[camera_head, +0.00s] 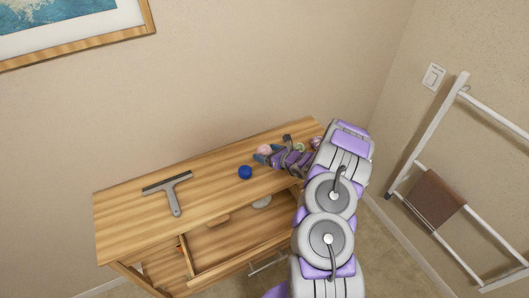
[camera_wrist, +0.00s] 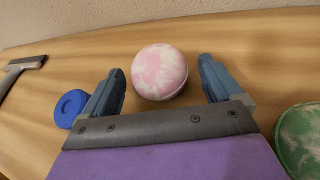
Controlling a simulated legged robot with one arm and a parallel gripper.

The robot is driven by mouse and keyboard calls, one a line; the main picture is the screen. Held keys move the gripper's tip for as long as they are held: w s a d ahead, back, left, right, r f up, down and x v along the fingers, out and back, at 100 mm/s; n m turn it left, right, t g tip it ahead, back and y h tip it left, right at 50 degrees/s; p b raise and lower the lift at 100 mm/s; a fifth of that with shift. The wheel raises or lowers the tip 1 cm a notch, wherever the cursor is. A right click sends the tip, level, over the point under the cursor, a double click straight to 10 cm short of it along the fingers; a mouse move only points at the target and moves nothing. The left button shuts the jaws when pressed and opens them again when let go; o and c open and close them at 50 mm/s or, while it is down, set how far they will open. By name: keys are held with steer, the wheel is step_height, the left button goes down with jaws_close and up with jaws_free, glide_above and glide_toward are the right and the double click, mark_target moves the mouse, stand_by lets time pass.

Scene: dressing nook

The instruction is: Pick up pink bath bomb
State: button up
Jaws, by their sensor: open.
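The pink bath bomb (camera_wrist: 160,71) is a round ball with pink and white marbling. It rests on the wooden tabletop. In the wrist view my gripper (camera_wrist: 163,82) is open, with one blue-grey finger on each side of the ball and a visible gap to each. In the head view my gripper (camera_head: 272,153) is over the right part of the table, and the pink ball (camera_head: 264,149) shows partly beside it.
A blue round object (camera_wrist: 70,108) lies left of my gripper, and also shows in the head view (camera_head: 245,172). A green marbled ball (camera_wrist: 301,138) is at right. A squeegee (camera_head: 172,190) lies on the left of the wooden table (camera_head: 120,222). A drawer (camera_head: 225,262) is open below.

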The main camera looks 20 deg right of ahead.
steer(key=c, duration=1.2)
steer(key=shift+r, duration=0.15)
